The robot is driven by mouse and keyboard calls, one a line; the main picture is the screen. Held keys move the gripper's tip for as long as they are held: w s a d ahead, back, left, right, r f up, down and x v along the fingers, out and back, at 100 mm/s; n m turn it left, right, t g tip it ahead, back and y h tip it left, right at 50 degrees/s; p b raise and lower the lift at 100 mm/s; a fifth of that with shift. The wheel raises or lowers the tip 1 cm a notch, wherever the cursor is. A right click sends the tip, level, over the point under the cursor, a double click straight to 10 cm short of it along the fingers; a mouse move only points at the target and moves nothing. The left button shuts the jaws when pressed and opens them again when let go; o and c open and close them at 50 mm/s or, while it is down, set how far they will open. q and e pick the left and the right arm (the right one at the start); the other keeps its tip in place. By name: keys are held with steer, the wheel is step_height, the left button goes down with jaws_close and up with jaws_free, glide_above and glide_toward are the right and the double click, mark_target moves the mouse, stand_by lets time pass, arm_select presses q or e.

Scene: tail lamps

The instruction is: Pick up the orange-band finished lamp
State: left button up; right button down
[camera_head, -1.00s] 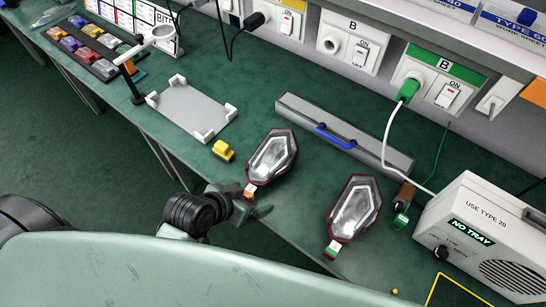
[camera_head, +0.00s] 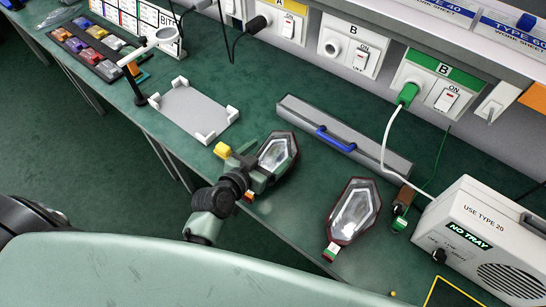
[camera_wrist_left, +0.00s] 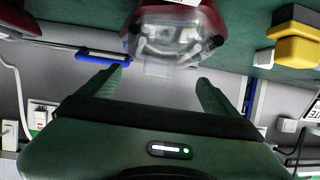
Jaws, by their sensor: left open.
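The orange-band lamp (camera_head: 275,151) lies on the green bench, a clear lens in a dark red housing. Its orange-banded end (camera_head: 248,196) shows just past my gripper. My left gripper (camera_head: 268,156) is open at this lamp, with its fingers over or beside the housing; contact cannot be told. In the left wrist view the lamp (camera_wrist_left: 172,38) is ahead of the open fingers (camera_wrist_left: 158,85), with nothing between their tips. A second lamp (camera_head: 353,211) with a green band (camera_head: 331,251) lies to the right. My right gripper is not in view.
A grey tray (camera_head: 187,113) is further left. A long grey case with a blue handle (camera_head: 334,140) lies behind. A white "USE TYPE 20" machine (camera_head: 480,235) stands right.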

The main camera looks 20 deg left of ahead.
mark_target(273, 152)
arm_select(q)
steer(key=shift+x, duration=1.55)
steer(key=shift+s+f, duration=0.15)
steer(key=shift+s, duration=0.1)
jaws_close()
